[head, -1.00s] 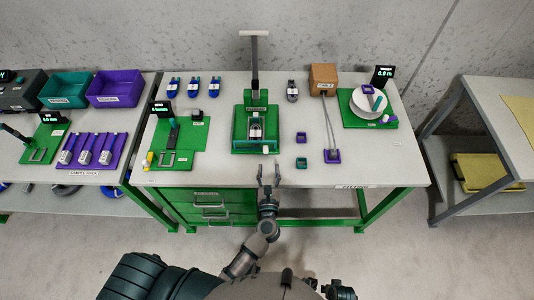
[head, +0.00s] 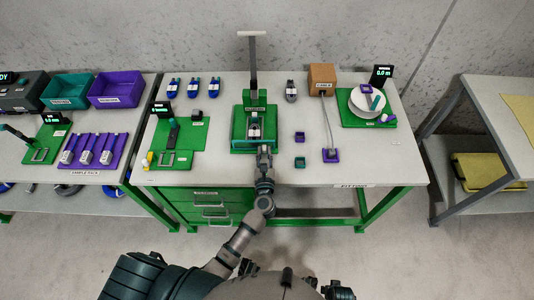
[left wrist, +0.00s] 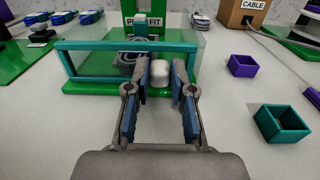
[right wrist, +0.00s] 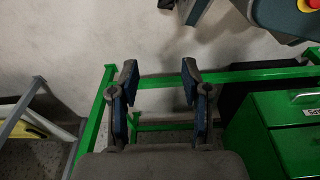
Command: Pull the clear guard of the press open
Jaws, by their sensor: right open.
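The press (head: 254,95) stands on a green base at the back middle of the table, with its lever upright. Its clear guard (left wrist: 95,64), a transparent box with a teal frame, stands closed across the front of the press. A white knob (left wrist: 161,74) sits on the guard's front. My left gripper (head: 264,150) is at the guard's front edge; in the left wrist view (left wrist: 162,72) its fingers are drawn in on both sides of the knob, with almost no gap. My right gripper (right wrist: 159,75) is open and empty, below table height.
Small purple (head: 299,137) and teal (head: 300,162) trays lie right of the guard. A cable box (head: 322,77) stands behind them, its cable running to a purple block (head: 330,155). A green fixture (head: 180,140) is to the left. The right wrist view shows floor, table frame and green drawers (right wrist: 285,125).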

